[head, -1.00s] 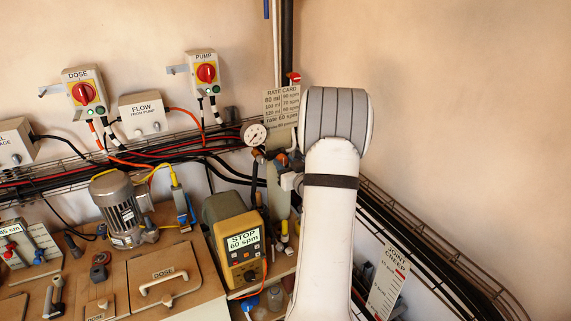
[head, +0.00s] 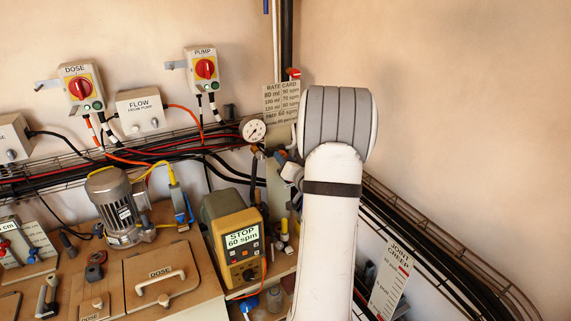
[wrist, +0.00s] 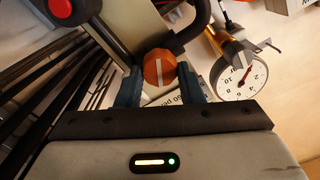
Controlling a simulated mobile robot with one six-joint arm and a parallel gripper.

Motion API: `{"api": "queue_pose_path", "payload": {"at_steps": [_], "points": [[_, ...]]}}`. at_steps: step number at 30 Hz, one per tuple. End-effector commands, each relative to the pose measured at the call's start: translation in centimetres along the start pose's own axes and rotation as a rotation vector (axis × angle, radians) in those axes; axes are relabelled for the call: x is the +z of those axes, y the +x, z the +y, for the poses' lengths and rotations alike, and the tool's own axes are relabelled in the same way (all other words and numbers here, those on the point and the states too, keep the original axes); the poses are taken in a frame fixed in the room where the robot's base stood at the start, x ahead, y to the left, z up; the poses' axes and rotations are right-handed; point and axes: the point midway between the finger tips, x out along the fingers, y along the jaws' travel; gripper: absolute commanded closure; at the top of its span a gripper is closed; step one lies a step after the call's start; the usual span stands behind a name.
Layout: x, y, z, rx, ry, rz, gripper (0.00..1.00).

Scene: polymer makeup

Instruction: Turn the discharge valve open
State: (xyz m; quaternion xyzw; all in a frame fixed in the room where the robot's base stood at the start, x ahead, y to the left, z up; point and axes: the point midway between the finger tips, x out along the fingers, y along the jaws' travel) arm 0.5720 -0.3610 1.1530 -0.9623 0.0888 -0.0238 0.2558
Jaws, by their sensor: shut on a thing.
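The discharge valve shows in the wrist view as a round orange knob (wrist: 160,68) with a white line across its face. My gripper (wrist: 159,80) has its two blue fingers on either side of this knob and is shut on it. The white line runs nearly along the picture's vertical, slightly tilted. In the head view my gripper (head: 282,158) is partly hidden behind my white arm, just right of the pressure gauge. The knob itself cannot be made out there.
A round pressure gauge (wrist: 238,76) sits close right of my gripper in the wrist view. Dark pipework passes near the knob. In the head view, a pump box (head: 233,240) reading STOP 60 spm stands left of my arm, and a wire cable tray (head: 430,245) runs to the right.

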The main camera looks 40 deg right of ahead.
Motion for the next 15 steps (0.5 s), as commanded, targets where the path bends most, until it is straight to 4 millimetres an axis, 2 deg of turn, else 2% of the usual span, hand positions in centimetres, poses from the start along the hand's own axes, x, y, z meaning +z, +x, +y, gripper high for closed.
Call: {"api": "queue_pose_path", "payload": {"at_steps": [15], "points": [[0.01,-0.03,0.22,0.002,0.491,0.000,0.89]]}}
